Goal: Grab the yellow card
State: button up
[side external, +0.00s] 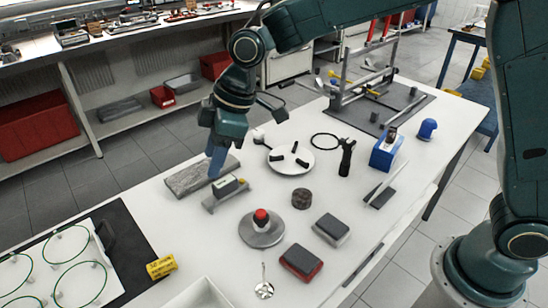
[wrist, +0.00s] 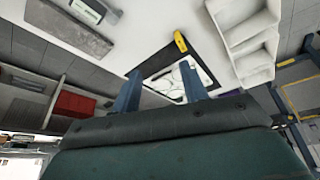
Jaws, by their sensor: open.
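The yellow card (side external: 161,267) lies at the right edge of the black mat, on the front left of the table in the side view. Dark print shows on it. In the wrist view the yellow card (wrist: 180,42) is small, beyond my fingertips, at the mat's corner. My gripper (side external: 216,168) is in the side view above the grey slab, behind the card and to its right, well apart from it. In the wrist view my gripper (wrist: 163,90) has its two blue fingers spread, with nothing held between them.
The black mat (side external: 133,257) carries a white board (side external: 60,270) with green rings. A white compartment tray (side external: 198,296) stands right of the card. The grey slab (side external: 190,178), a small device (side external: 226,190) and a round plate with a red knob (side external: 262,230) are nearby.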

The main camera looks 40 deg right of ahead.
aim_at(161, 262)
jog(key=w+a+f+n+g, duration=0.1)
jog(key=w+a+f+n, duration=0.1)
jog(key=a+f, duration=0.8)
jog(key=shift+a+f+n+g+y, duration=0.3)
jog(key=shift+a+f+n+y, duration=0.1)
jog(key=shift+n, duration=0.4)
jog(key=shift+f, duration=0.1)
jog(key=shift+x, duration=4.15)
jog(key=shift+x, duration=2.6)
grip_shut()
